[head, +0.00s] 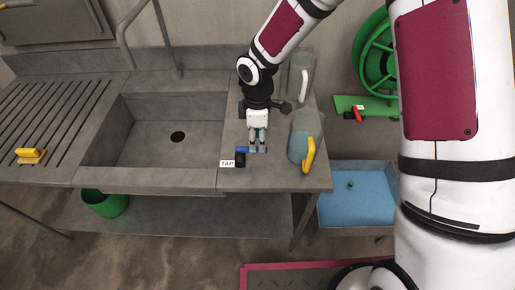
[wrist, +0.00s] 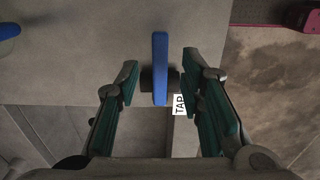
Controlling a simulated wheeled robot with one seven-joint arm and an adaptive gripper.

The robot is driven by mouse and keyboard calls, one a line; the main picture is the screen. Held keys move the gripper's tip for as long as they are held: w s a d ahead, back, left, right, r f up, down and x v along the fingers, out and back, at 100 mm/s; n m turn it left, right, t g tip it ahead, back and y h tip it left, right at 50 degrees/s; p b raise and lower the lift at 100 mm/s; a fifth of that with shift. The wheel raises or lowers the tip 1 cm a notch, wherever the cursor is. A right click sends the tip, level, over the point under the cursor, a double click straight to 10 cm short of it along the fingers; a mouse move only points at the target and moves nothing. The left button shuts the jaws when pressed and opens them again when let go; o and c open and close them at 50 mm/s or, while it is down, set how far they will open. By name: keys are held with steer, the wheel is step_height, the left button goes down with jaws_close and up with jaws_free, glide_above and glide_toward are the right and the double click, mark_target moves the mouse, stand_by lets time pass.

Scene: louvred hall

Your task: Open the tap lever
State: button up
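The tap lever is a blue bar (head: 243,150) on a dark mount at the front of the counter, right of the sink. A white label reading TAP (head: 227,163) is beside it. My gripper (head: 258,147) points down over the lever and hides part of it. In the wrist view the blue lever (wrist: 160,60) stands between the two green-padded fingers of my gripper (wrist: 160,80), with a visible gap on each side. The fingers are apart and hold nothing. The TAP label (wrist: 179,104) shows near the right finger.
A grey sink (head: 178,137) with a drain is left of the lever. Two jugs, one with a yellow handle (head: 309,155), stand close on the right. A yellow object (head: 31,156) lies on the slatted drainboard. A blue-bottomed tray (head: 355,195) is lower right.

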steer(key=shift+f+b, duration=0.65)
steer(key=shift+f, duration=2)
